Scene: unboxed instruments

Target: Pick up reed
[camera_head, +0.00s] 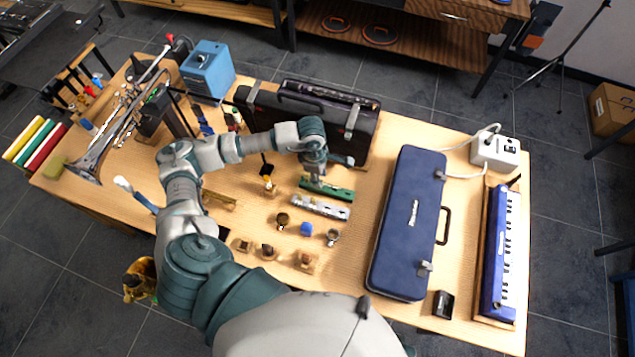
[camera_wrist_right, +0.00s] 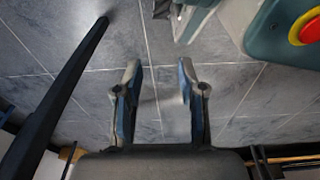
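I cannot make out for sure which small piece is the reed. Small items stand on the wooden table (camera_head: 352,285): a brown cup-like piece (camera_head: 282,220), a blue block (camera_head: 306,229), a metallic piece (camera_head: 332,237) and several small wooden-looking pieces (camera_head: 305,261) nearer me. My left gripper (camera_head: 316,172) points down just above a green harmonica-like bar (camera_head: 327,189); its fingertips are too small to read, and contact cannot be told. A silver bar (camera_head: 320,207) lies just in front. My right gripper (camera_wrist_right: 160,90) is open and empty, over the grey floor.
A dark open case (camera_head: 315,115) stands behind the left gripper. A blue case (camera_head: 408,225), a keyboard instrument (camera_head: 497,255) and a white power box (camera_head: 495,152) are at right. A trumpet (camera_head: 105,150) and blue box (camera_head: 208,70) are at left.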

